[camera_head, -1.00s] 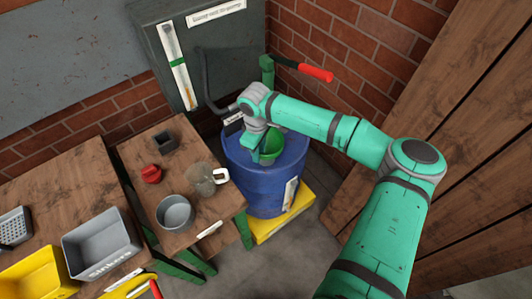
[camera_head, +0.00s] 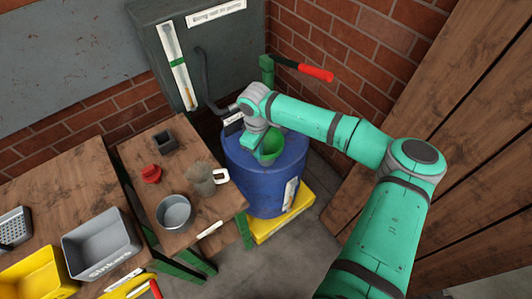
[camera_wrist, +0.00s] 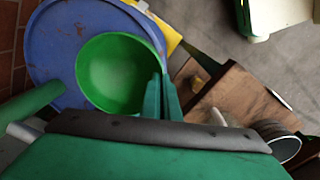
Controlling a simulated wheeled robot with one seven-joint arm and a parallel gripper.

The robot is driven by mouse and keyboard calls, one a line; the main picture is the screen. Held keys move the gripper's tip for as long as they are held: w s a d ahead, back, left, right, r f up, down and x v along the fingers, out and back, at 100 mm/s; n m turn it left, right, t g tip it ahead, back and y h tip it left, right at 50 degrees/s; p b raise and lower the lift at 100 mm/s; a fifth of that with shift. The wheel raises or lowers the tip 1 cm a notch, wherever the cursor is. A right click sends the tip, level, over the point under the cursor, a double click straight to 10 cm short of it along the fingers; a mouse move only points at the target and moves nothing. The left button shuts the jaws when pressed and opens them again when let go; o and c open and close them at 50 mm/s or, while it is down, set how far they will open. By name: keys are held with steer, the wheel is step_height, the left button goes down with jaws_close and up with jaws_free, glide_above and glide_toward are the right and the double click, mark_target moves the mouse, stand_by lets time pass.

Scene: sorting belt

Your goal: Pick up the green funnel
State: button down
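The green funnel (camera_head: 270,148) is at the blue drum's top in the head view, its wide mouth facing up. It shows large in the wrist view (camera_wrist: 112,72), over the blue lid. My gripper (camera_head: 250,141) is at the funnel's left side in the head view. In the wrist view, my two fingers (camera_wrist: 161,95) are close together at the funnel's rim, one on each side of its wall, shut on it. The blue drum (camera_head: 262,190) is below. The funnel's lower end is hidden, so I cannot tell whether it touches the lid.
A wooden table (camera_head: 190,239) left of the drum holds a grey pot (camera_head: 174,214), a mug (camera_head: 201,180), a red item (camera_head: 151,174) and a dark square box (camera_head: 164,141). A grey cabinet (camera_head: 230,55) and brick walls stand behind. A red-handled lever (camera_head: 315,73) sticks out near the drum.

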steer(key=shift+r, duration=0.1)
stand_by(0.8)
step_height(320, 180, up, 10)
stand_by(0.5)
steer(key=shift+a, duration=0.1)
stand_by(1.0)
